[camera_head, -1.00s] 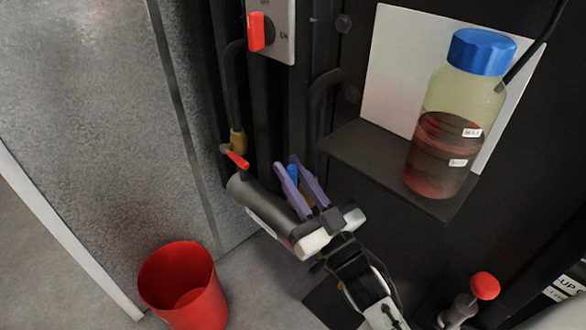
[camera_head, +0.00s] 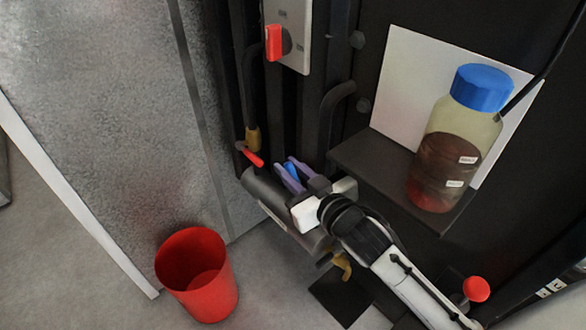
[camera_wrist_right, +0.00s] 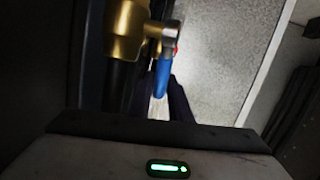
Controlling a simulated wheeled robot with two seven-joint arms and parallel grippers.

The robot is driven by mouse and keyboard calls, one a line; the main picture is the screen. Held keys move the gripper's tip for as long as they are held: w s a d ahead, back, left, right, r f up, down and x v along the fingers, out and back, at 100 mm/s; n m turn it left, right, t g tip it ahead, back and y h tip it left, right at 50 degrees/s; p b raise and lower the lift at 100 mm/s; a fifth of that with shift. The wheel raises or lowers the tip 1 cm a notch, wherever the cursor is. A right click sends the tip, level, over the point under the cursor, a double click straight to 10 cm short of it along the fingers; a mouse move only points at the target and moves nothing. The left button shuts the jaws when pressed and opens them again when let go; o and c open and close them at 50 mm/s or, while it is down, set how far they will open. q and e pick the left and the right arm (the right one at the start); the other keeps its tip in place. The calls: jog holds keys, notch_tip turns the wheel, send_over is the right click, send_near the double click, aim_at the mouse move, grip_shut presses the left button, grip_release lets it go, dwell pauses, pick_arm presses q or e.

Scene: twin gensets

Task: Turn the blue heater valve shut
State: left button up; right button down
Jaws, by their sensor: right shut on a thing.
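The blue heater valve handle (camera_head: 292,172) is beside the grey cylindrical heater (camera_head: 262,190). My right gripper (camera_head: 287,164) has its purple fingers on either side of the blue handle and is shut on it. In the right wrist view the blue handle (camera_wrist_right: 163,76) stands beside a brass valve body (camera_wrist_right: 128,30), and a dark purple finger (camera_wrist_right: 181,103) is next to it. The fingers hide part of the handle. My left gripper is not in view.
A red-handled valve (camera_head: 254,159) sits just left of the blue handle. A red bucket (camera_head: 197,275) stands on the floor. A bottle with a blue cap (camera_head: 458,140) rests on a black shelf (camera_head: 375,165) at right. A red switch (camera_head: 273,43) is above.

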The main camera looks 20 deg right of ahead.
dwell(0.5)
jog(key=c, duration=1.9)
grip_release()
jog(key=b+v, duration=0.1)
jog(key=v, duration=0.9)
jog(key=shift+r, duration=0.15)
